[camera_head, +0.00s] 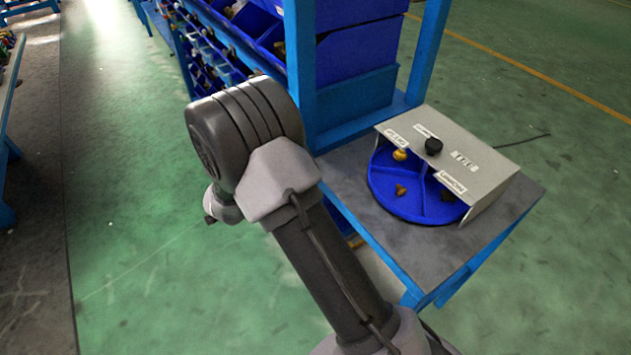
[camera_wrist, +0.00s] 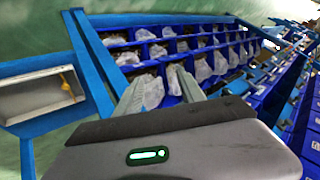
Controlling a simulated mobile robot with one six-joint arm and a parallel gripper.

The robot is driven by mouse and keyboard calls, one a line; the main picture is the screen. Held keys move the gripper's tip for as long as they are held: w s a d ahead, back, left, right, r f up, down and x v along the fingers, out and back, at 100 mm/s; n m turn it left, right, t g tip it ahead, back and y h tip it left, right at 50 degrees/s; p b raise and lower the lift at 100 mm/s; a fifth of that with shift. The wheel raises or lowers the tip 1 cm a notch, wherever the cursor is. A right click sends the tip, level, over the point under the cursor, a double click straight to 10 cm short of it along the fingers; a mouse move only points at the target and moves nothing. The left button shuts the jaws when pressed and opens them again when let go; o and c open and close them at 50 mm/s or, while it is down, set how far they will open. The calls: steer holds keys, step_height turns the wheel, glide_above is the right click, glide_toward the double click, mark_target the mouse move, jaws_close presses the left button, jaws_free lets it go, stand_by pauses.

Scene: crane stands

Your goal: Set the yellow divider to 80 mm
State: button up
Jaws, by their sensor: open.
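In the wrist view a small yellow piece (camera_wrist: 66,82) shows at the right end of a shallow grey tray (camera_wrist: 38,97), at the far left. It may be the yellow divider; I cannot read a scale or its position. My gripper (camera_wrist: 160,88) is open, with its two fingers apart and pointing toward blue shelf bins. The yellow piece lies well to the left of the fingers, and nothing is visibly held. In the head view my arm hides much of the middle, and the grey tray with the yellow piece cannot be made out there.
Blue bins (camera_wrist: 168,47) with pale bags fill the rack ahead of the gripper. In the head view a blue round tray (camera_head: 418,205) with compartments sits under a grey labelled cover (camera_head: 470,155) with a black knob (camera_head: 433,146). Green floor (camera_head: 150,190) left of my arm is clear.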

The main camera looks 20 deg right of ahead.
steer(key=s+d+f+m+g+h, duration=0.1)
steer(key=s+d+f+h, duration=0.25)
steer(key=f, duration=0.55)
steer(key=s+d+f+g+h, duration=0.1)
steer(key=s+d+f+h, duration=0.2)
steer(key=f, duration=0.6)
steer(key=s+d+f+h, duration=0.1)
steer(key=s+d+f, duration=0.25)
steer(key=s, duration=0.25)
steer(key=s+d+f+h, duration=0.2)
steer(key=s+f, duration=0.2)
steer(key=s, duration=0.1)
steer(key=shift+g, duration=0.3)
steer(key=b+x, duration=0.2)
steer(key=x, duration=0.3)
steer(key=b+x, duration=0.2)
steer(key=x, duration=0.4)
steer(key=b+x, duration=0.2)
steer(key=x, duration=0.3)
steer(key=shift+s+d+f, duration=0.25)
steer(key=shift+d+f, duration=0.05)
steer(key=shift+d, duration=0.2)
steer(key=shift+w+d, duration=0.15)
steer(key=shift+d, duration=0.1)
jaws_close()
